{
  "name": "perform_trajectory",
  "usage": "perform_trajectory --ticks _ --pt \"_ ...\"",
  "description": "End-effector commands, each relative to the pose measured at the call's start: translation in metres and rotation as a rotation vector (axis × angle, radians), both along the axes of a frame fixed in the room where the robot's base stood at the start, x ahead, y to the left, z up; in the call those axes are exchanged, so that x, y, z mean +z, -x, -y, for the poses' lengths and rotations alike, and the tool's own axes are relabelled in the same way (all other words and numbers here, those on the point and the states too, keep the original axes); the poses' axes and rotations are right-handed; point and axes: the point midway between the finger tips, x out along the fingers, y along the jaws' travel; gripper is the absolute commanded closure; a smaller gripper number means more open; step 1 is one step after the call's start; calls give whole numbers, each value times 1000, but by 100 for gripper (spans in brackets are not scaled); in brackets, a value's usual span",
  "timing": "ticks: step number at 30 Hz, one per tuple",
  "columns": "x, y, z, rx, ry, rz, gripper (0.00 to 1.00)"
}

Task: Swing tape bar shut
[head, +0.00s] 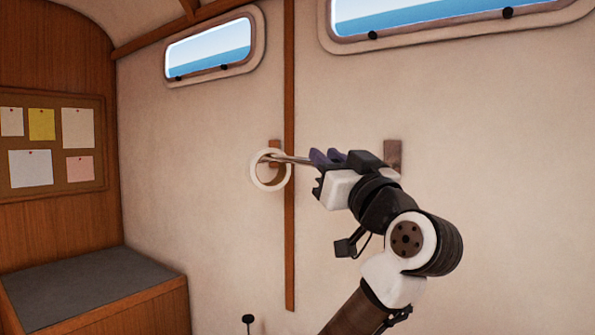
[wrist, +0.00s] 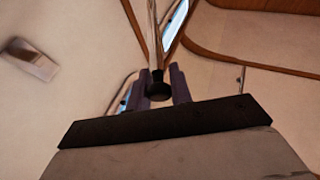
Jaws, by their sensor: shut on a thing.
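A thin metal tape bar (head: 292,159) runs from the left wooden wall block (head: 275,146) to my gripper (head: 322,158). A white roll of tape (head: 256,172) hangs around the bar near its left end. My gripper's purple fingers are shut on the bar's free end. In the wrist view the bar (wrist: 154,35) ends in a black knob (wrist: 158,90) between the fingers (wrist: 160,80). A second wooden block (head: 393,150) is on the wall at right, partly hidden behind my gripper. The bar's end is apart from it.
A vertical wooden strip (head: 289,250) runs down the wall behind the bar. Two windows (head: 208,50) (head: 430,12) are above. A cork board (head: 50,148) and a grey-topped bench (head: 90,285) are at left. The wall below the bar is mostly clear.

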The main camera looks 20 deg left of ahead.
Motion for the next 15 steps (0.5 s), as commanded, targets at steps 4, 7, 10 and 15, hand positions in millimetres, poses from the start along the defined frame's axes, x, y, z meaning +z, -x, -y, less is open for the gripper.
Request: perform_trajectory --ticks 4,7,10,15 --pt "-2 -29 30 98 0 -7 100" --pt "0 -47 45 168 -1 -7 100" --pt "2 -65 58 234 -2 -7 100" --pt "3 -92 75 327 -4 -6 100"
